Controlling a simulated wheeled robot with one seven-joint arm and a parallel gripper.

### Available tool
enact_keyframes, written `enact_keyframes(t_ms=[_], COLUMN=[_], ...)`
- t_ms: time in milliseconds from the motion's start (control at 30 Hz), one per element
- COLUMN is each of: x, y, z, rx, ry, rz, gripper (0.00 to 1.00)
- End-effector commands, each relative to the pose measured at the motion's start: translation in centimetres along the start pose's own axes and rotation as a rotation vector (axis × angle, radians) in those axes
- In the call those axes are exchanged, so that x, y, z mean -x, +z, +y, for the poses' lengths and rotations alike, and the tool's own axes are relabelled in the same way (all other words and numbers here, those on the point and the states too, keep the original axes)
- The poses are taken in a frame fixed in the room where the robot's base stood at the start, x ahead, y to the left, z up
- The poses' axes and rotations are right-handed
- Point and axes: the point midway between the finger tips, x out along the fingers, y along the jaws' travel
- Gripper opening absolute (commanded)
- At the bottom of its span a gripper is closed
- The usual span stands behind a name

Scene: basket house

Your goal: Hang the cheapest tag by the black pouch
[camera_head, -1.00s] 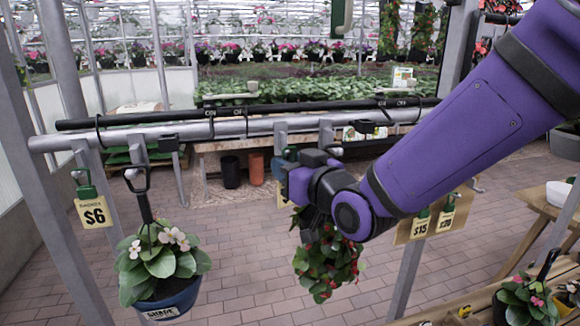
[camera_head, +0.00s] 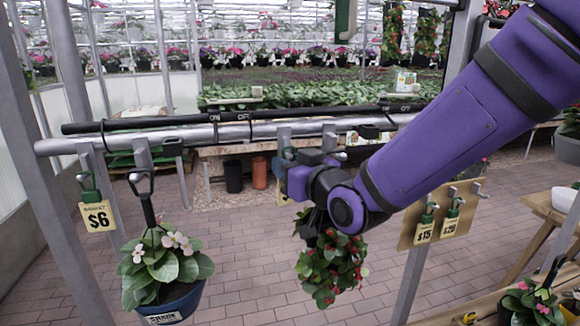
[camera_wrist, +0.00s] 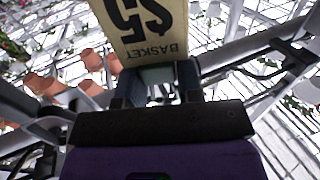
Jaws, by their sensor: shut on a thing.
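My gripper (camera_wrist: 158,88) is shut on a cream price tag (camera_wrist: 148,28) reading "$5 BASKET", shown upside down in the wrist view. In the head view my gripper (camera_head: 288,165) is at the grey rail's hook brackets, and only a sliver of the tag (camera_head: 283,198) shows below it. Whether the tag touches a hook is hidden. A red-flowered plant (camera_head: 330,268) hangs just right of and below my gripper; its dark pouch (camera_head: 308,225) is mostly hidden by my wrist and leaves. A "$6" tag (camera_head: 97,217) hangs at the left, near a blue pot (camera_head: 175,303) with a white-flowered plant.
The grey rail (camera_head: 190,137) with a black bar crosses in front of me. A board (camera_head: 440,212) at right holds a "$15" tag (camera_head: 424,232) and another tag (camera_head: 449,227), with bare hooks above. A wooden table (camera_head: 548,207) stands at right. Brick floor lies below.

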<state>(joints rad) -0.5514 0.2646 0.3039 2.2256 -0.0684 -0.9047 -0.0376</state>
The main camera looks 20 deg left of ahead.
Motion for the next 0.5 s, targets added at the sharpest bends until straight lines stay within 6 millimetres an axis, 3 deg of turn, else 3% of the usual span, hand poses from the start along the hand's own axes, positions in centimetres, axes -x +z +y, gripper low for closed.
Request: enact_keyframes(t_ms=[500], x=[-0.59], y=[0.05], z=[0.24], rx=[0.000], ry=[0.000], rz=[0.001], gripper=[0.20])
